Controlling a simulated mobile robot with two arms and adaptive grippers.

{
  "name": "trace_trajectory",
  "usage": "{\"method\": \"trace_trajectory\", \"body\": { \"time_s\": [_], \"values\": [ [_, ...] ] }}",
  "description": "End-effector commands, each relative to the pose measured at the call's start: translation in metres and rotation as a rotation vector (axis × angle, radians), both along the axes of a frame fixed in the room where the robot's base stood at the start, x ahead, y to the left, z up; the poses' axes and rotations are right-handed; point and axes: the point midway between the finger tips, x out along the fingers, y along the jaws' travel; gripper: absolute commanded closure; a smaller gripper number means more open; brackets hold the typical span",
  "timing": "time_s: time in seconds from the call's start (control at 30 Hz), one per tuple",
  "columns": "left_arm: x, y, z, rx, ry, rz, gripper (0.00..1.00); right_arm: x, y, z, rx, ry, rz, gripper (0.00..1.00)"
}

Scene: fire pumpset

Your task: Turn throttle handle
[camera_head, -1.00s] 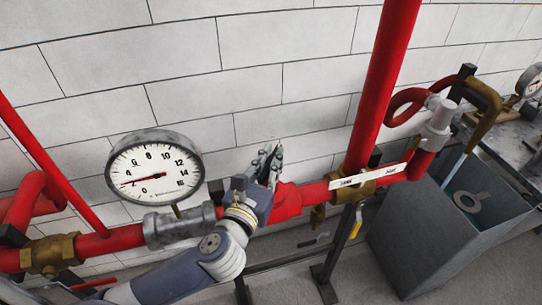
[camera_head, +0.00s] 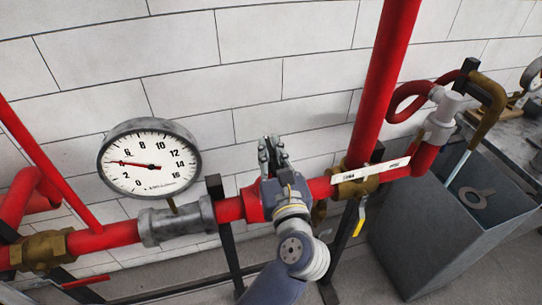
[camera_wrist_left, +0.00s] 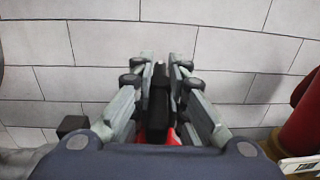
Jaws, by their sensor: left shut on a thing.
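My left gripper (camera_head: 271,155) stands upright over the horizontal red pipe (camera_head: 228,210), between the gauge and the tall vertical red pipe. In the left wrist view its fingers (camera_wrist_left: 160,85) are closed in around an upright black piece, which I take to be the throttle handle (camera_wrist_left: 159,105). In the head view the wrist and fingers hide the handle. The round white pressure gauge (camera_head: 165,175) sits left of the gripper, its red needle pointing left, near the 4. My right gripper is not in view.
A brass valve (camera_head: 350,185) with a white labelled plate (camera_head: 370,174) is on the pipe right of the gripper. A yellow lever (camera_head: 358,221) hangs below it. The vertical red pipe (camera_head: 385,80) and grey open tank (camera_head: 410,225) stand right. A brick wall (camera_head: 285,55) is close behind.

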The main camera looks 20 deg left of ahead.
Motion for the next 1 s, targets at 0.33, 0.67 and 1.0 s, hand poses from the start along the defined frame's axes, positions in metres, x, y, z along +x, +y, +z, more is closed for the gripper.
{"method": "trace_trajectory", "body": {
  "time_s": [0.33, 0.67, 1.0],
  "values": [
    [-0.0003, 0.0009, -0.0001, 0.000, 0.001, 0.018, 1.00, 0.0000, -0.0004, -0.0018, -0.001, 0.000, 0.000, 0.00],
    [-0.0001, 0.0006, 0.0000, 0.000, 0.000, 0.016, 0.67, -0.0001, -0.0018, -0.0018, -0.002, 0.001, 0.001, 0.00],
    [-0.0001, 0.0003, 0.0002, 0.000, 0.000, 0.015, 0.67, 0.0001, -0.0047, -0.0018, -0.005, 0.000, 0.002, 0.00]
  ]
}}
